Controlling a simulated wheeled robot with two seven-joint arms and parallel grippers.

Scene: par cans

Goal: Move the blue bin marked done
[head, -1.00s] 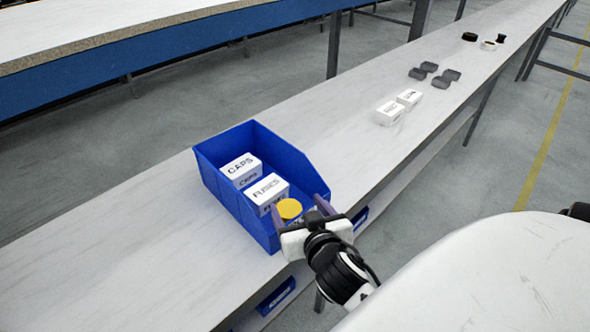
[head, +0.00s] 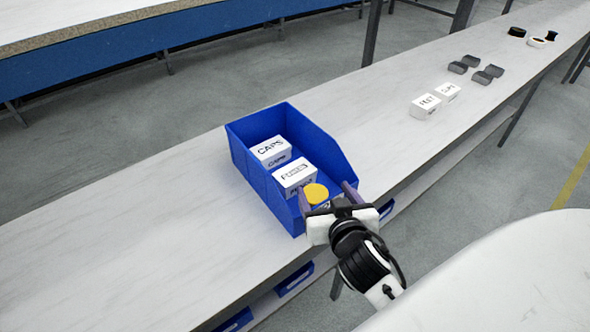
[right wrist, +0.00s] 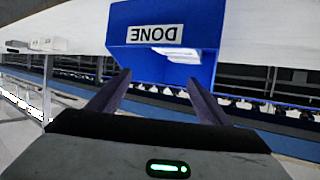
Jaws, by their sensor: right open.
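The blue bin (head: 255,170) stands on the long pale bench (head: 120,235). It holds a white box marked CAPS (head: 270,151), a second white box that seems to read FUSES (head: 295,174), and a yellow-topped round item (head: 316,193). My right gripper (head: 327,194) is open at the bin's near end, its fingers spread in front of the end wall; contact cannot be told. In the right wrist view the bin (right wrist: 205,40) shows upside down, its DONE label (right wrist: 155,33) ahead of the open fingers (right wrist: 158,80). My left gripper is out of view.
Two white boxes (head: 436,99), several dark grey blocks (head: 475,69) and some black and white round items (head: 536,41) sit farther along the bench. More blue bins (head: 295,278) show under the bench. Bare bench lies left of the bin.

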